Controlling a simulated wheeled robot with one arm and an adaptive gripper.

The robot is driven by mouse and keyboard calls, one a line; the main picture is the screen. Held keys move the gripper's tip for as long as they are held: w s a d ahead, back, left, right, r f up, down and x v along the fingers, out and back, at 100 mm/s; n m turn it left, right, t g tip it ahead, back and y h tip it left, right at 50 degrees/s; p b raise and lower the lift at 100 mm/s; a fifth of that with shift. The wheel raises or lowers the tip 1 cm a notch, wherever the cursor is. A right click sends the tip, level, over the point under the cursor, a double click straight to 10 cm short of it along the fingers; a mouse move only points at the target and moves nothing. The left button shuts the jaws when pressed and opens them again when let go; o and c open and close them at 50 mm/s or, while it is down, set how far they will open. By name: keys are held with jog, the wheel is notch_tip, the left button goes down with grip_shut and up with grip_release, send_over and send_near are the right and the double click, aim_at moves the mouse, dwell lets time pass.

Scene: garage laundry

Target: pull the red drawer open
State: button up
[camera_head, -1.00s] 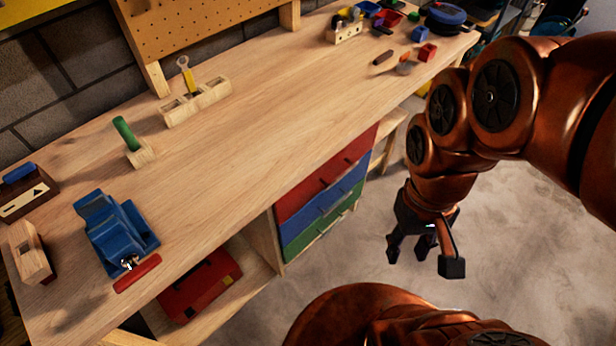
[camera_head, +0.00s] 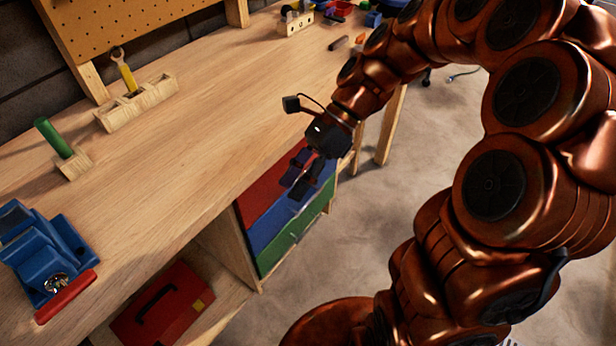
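The red drawer (camera_head: 262,194) is the top one of three in the wooden workbench and looks closed, its front in line with the drawers below. My gripper (camera_head: 297,187) is just in front of the drawer stack, pointing down and to the left. Its dark fingers look apart with a narrow gap and nothing visible between them. They overlap the right part of the red and blue fronts in the picture and hide the red drawer's handle. I cannot tell whether they touch it.
A blue drawer (camera_head: 268,227) and a green drawer (camera_head: 276,255) sit below. The workbench top (camera_head: 210,140) overhangs the drawers. A red toolbox (camera_head: 165,310) lies on the lower shelf. A blue vise (camera_head: 40,255) stands at the left. The floor right of the drawers is clear.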

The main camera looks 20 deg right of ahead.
jog(key=w+d+f+m+t+y+b, duration=0.65)
jog(key=w+d+f+m+b, duration=0.35)
jog(key=w+d+f+m, duration=0.9)
jog(key=shift+s+a+r+m+y+b, duration=0.15)
jog(key=shift+a+m, duration=0.25)
jog(key=shift+a, duration=1.45)
jog(key=shift+s+a+m+y+b, duration=0.15)
jog(key=shift+a+m, duration=0.25)
jog(key=shift+a, duration=1.5)
jog(key=shift+s+a+r+m+y+b, duration=0.1)
jog(key=shift+s+a+m+b, duration=0.25)
jog(key=shift+a, duration=1.5)
jog(key=shift+w, duration=0.1)
grip_shut()
